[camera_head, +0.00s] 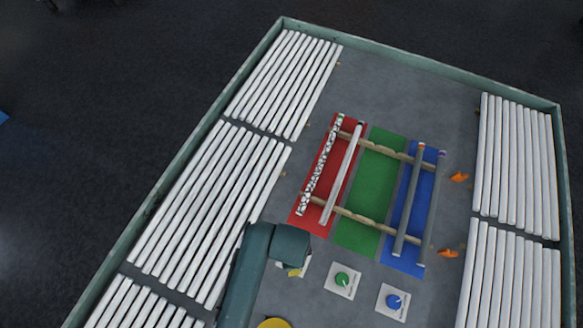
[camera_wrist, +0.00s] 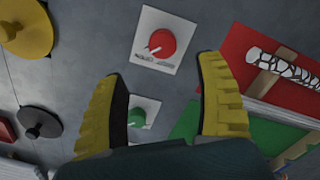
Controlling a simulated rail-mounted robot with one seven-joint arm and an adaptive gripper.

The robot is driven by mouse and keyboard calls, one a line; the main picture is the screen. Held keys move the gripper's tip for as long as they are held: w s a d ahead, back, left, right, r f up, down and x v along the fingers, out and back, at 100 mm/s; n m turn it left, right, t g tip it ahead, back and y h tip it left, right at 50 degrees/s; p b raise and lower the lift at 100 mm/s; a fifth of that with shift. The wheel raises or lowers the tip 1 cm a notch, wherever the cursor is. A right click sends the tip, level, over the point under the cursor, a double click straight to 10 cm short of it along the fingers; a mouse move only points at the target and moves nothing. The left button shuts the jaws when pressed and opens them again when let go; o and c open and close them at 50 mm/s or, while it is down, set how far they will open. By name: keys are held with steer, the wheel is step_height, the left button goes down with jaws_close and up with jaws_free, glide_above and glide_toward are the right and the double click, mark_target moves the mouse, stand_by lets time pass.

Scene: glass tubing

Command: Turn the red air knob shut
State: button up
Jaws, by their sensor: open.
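The red air knob (camera_wrist: 161,43) shows in the wrist view as a round red dial with a white pointer on a square white plate (camera_wrist: 176,16). The pointer slants toward the plate's lower-left part, where there are small markings too blurred to read. My gripper (camera_wrist: 161,69) is open and empty, its yellow fingers apart on either side below the knob in the picture. No contact with the knob shows. In the head view, my arm and gripper (camera_head: 294,268) hide the red knob; a corner of white plate shows beside them.
The green knob (camera_head: 341,280) and blue knob (camera_head: 394,302) stand to the right on white plates. Tubes lie on wooden rails over red, green and blue strips (camera_head: 375,190). Racks of white tubes line both sides. A yellow disc (camera_wrist: 27,29) and dark disc (camera_wrist: 40,121) lie left.

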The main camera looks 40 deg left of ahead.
step_height(320, 180, down, 10)
steer(key=shift+w+f+b, duration=0.15)
steer(key=shift+f+b, duration=0.05)
steer(key=shift+b, duration=0.8)
steer(key=c, duration=1.2)
